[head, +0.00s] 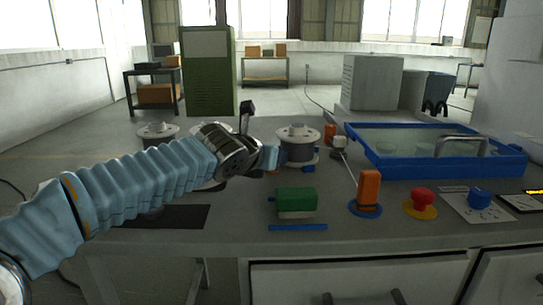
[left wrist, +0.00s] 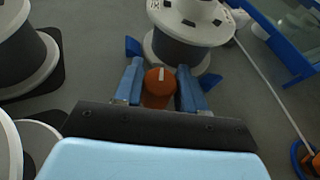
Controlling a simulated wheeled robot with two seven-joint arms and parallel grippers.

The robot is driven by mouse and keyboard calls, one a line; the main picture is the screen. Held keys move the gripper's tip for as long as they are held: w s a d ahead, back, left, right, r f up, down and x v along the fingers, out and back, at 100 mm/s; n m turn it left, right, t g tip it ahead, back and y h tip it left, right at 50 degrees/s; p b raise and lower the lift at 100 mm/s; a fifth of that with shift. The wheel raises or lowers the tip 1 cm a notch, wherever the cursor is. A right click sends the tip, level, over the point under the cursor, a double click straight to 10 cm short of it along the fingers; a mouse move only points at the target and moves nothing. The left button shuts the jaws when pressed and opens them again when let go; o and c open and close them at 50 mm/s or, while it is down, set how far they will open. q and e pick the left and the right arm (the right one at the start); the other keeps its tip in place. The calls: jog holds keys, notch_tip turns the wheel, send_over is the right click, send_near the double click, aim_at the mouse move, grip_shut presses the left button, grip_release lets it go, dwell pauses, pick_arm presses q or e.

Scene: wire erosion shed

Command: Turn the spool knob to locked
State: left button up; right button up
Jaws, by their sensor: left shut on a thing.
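The spool knob (left wrist: 158,90) is a round orange knob with a white pointer line, seen from above in the left wrist view. The line points nearly straight away from my wrist, toward the spool. My left gripper (left wrist: 160,86) has its blue fingers on both sides of the knob and is shut on it. In the head view my left gripper (head: 276,158) is beside the white and dark spool (head: 297,136), and the knob is mostly hidden by it. The spool also shows just beyond the knob in the left wrist view (left wrist: 185,50). My right gripper is not in view.
A blue-rimmed tank (head: 440,172) stands at the right. In front are a green block (head: 295,203), an orange upright part (head: 369,188), a red button (head: 423,197) and a blue knob (head: 479,198). Another spool (head: 158,131) stands at the left, behind my arm.

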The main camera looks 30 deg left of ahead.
pick_arm(q)
jog(key=shift+m+h, duration=0.4)
jog(key=shift+f, duration=0.1)
jog(key=o, duration=0.7)
jog(key=b+v, duration=0.1)
jog(key=v, duration=1.3)
jog(key=shift+w, duration=0.1)
